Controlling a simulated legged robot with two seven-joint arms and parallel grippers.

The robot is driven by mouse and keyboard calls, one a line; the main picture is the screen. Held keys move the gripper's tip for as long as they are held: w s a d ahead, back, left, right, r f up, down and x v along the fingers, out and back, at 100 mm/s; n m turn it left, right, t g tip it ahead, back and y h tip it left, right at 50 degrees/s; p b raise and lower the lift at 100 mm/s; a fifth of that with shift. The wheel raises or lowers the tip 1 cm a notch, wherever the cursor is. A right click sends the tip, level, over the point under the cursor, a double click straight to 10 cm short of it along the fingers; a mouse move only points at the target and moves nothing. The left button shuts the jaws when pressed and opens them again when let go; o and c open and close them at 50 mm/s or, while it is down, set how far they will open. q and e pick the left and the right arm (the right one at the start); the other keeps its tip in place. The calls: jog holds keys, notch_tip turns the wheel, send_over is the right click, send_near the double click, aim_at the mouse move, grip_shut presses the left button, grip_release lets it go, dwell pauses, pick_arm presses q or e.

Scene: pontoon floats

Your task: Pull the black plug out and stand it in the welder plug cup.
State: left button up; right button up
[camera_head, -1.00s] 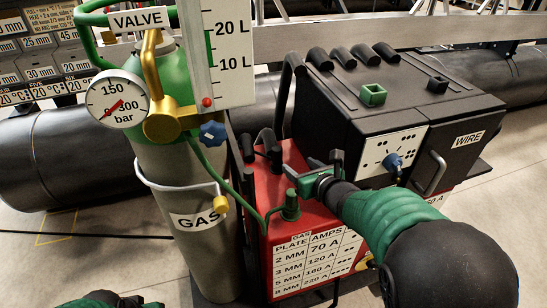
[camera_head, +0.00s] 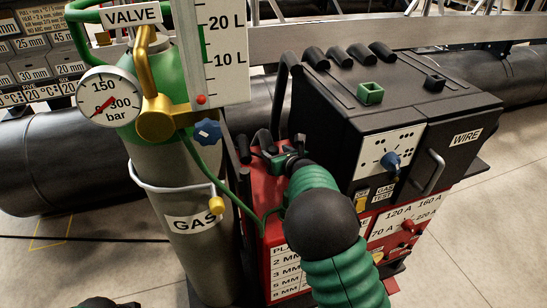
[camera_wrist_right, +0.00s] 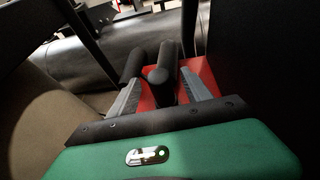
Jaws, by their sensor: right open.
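Several black rounded rods stand at the back of the red machine (camera_head: 274,240). The nearest, a black plug (camera_wrist_right: 158,78), shows in the right wrist view between the two grey fingers of my right gripper (camera_wrist_right: 160,86). The fingers are open, with a gap on each side of it. In the head view my right gripper (camera_head: 277,160) is over the red top, partly hidden by my arm. A green square cup (camera_head: 370,94) and a black square cup (camera_head: 434,83) sit on the black box; I cannot tell which is the welder plug cup.
A gas cylinder (camera_head: 200,255) with a gauge (camera_head: 108,97) and a green hose stands left of the red machine. The black box (camera_head: 330,120) rises at the right, with several black rods (camera_head: 348,57) along its back edge. A large dark pipe (camera_head: 60,160) lies behind.

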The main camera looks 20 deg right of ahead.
jog(key=shift+s+r, duration=0.1)
jog(key=shift+c, duration=1.1)
grip_shut()
notch_tip(320, 180, up, 16)
jog(key=p, duration=0.7)
jog(key=shift+p, duration=0.35)
